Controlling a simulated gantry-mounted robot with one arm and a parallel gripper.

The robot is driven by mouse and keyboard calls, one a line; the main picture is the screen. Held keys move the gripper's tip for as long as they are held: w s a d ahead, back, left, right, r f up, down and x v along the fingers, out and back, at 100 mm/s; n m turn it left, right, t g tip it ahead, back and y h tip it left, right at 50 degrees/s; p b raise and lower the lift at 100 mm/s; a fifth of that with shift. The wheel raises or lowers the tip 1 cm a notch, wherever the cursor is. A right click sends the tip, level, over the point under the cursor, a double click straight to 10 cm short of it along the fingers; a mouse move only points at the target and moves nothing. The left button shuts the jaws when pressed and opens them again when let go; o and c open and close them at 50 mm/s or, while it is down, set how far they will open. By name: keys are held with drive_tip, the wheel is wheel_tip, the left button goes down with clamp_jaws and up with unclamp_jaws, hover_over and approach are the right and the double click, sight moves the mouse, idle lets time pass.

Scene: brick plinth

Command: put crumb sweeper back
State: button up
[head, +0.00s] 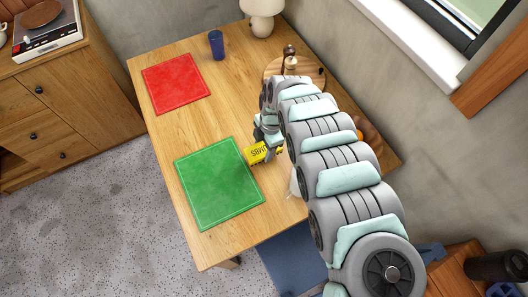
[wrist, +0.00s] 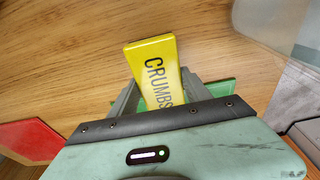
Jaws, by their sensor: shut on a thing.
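The crumb sweeper (head: 254,154) is a yellow piece with black lettering that reads "CRUMBS" in the wrist view (wrist: 155,68). My gripper (head: 268,146) is shut on it, with a grey finger on each side in the wrist view (wrist: 158,95). In the head view it is at the right edge of the green mat (head: 215,190). I cannot tell how high above the table it is. Its lower end is hidden behind my gripper's body in the wrist view.
A red mat (head: 175,83) lies at the table's far left. A blue cup (head: 216,45) and a lamp (head: 262,18) stand at the back. A round wooden board (head: 273,68) and an orange item (head: 360,135) are partly hidden by my arm. A clear container (wrist: 270,22) shows at upper right.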

sight(265, 148)
wheel_tip(265, 148, down, 3)
drive_tip(key=shift+s+a+f, duration=0.1)
drive_tip(key=shift+f, duration=0.25)
drive_tip(key=shift+c, duration=1.4)
drive_tip(key=o, duration=1.6)
drive_tip(key=shift+r, duration=0.1)
drive_tip(key=r, duration=0.3)
drive_tip(key=d+r, duration=0.1)
drive_tip(key=r, duration=0.3)
drive_tip(key=w+r, duration=0.1)
drive_tip(key=r, duration=0.2)
drive_tip(key=shift+d+r, duration=0.25)
drive_tip(key=shift+d, duration=0.1)
drive_tip(key=shift+r, duration=0.65)
